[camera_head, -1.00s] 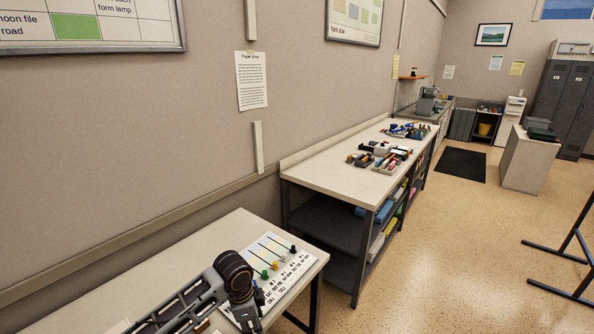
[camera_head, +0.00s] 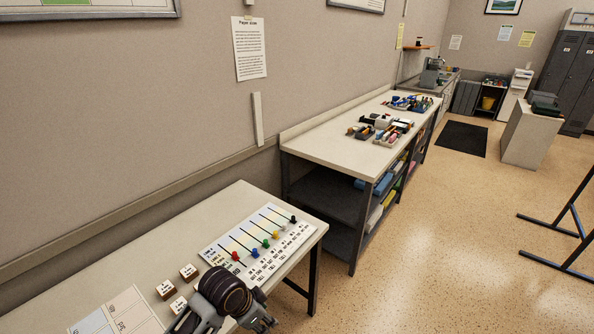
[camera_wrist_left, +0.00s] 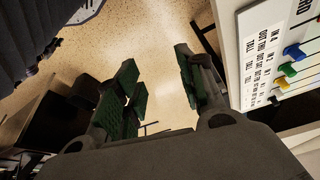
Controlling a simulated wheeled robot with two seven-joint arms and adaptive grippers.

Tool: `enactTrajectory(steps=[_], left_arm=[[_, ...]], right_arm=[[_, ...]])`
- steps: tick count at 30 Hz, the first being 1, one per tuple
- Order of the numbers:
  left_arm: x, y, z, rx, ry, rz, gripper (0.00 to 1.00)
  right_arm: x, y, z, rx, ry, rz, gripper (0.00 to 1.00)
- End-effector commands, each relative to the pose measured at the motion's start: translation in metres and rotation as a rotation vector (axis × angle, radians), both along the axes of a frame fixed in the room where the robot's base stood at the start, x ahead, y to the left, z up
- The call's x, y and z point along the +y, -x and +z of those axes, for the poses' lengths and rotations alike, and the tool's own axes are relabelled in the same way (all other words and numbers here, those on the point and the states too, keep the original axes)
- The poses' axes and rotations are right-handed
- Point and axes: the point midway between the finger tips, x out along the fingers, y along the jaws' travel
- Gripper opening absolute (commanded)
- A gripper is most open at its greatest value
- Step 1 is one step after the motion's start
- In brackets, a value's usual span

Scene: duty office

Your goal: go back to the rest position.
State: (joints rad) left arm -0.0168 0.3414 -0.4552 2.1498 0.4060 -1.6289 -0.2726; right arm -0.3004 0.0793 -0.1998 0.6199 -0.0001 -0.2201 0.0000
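My left arm comes in at the bottom of the head view, and its gripper (camera_head: 258,322) hangs low at the front edge of the near table (camera_head: 215,210). In the left wrist view the left gripper's green-padded fingers (camera_wrist_left: 160,85) stand apart with nothing between them; bare floor shows past them. A white slider board (camera_head: 258,245) with coloured knobs lies on the near table, beyond the gripper. It also shows at the right of the left wrist view (camera_wrist_left: 258,55), beside the fingers and apart from them. My right gripper is not in view.
Small labelled blocks (camera_head: 189,272) and a printed sheet (camera_head: 118,315) lie on the near table. A longer bench (camera_head: 330,160) with trays of items stands behind it. A dark mat (camera_head: 460,138) lies on the floor. A dark metal stand (camera_head: 560,250) is at the right; open floor lies between.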

Motion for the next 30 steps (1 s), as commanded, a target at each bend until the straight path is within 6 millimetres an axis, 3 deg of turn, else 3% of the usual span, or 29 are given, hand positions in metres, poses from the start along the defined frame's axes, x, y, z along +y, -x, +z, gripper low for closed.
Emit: enactTrajectory(steps=[11,30], left_arm=[[0.028,0.031,-0.002,0.005,0.035,0.244,0.39],[0.103,0.084,-0.005,0.015,-0.003,0.624,0.39]], right_arm=[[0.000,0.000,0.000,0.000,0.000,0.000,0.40],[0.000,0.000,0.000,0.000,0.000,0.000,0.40]])
